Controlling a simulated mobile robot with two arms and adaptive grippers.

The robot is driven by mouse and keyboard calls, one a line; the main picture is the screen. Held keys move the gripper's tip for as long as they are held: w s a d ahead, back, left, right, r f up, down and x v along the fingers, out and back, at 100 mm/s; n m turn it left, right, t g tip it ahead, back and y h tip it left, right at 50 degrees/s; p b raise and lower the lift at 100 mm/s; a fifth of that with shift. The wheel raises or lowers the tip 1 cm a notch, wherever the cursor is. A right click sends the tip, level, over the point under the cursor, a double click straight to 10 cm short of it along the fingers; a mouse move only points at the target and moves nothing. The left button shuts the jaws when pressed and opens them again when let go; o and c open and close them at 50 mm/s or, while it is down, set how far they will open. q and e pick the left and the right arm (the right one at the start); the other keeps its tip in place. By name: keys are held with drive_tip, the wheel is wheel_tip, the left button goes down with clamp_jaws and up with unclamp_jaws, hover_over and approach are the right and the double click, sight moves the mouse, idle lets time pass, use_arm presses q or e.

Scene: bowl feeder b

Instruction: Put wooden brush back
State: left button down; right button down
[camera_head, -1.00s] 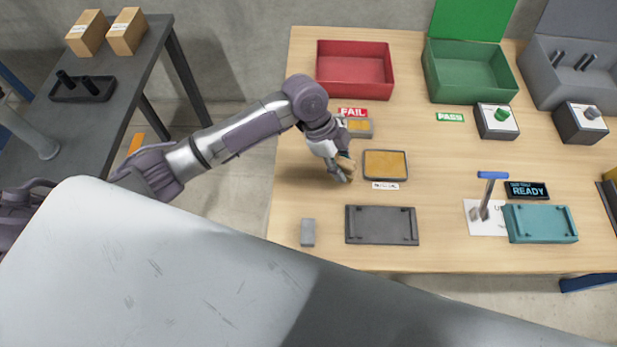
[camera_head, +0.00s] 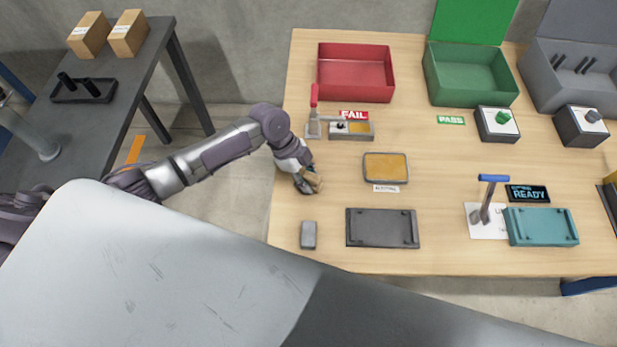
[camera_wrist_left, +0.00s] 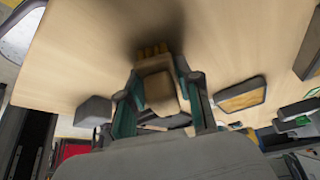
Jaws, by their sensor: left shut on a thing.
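My left gripper (camera_head: 309,184) is shut on the wooden brush (camera_head: 315,178) over the left part of the wooden table. In the left wrist view, the brush (camera_wrist_left: 158,90) sits between the teal-lined fingers of the gripper (camera_wrist_left: 160,100), with its yellowish bristles pointing away from the palm. A dark shadow lies on the table just past the bristles. The gripper partly hides the brush in the head view. My right gripper is in neither view.
A small grey block (camera_head: 308,235) and a dark fixture plate (camera_head: 382,228) lie near the front edge. A tan-filled tray (camera_head: 386,167) is to the right. A red-handled clamp (camera_head: 314,112) and a red bin (camera_head: 355,72) stand behind. Table between gripper and tray is clear.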

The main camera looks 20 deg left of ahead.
use_arm(q)
drive_tip(key=shift+f, duration=0.2)
drive_tip(key=c, duration=0.8)
unclamp_jaws()
drive_tip(key=shift+r, duration=0.1)
drive_tip(key=v, duration=1.2)
drive_tip(key=shift+r+p, duration=0.1)
drive_tip(key=shift+p, duration=0.25)
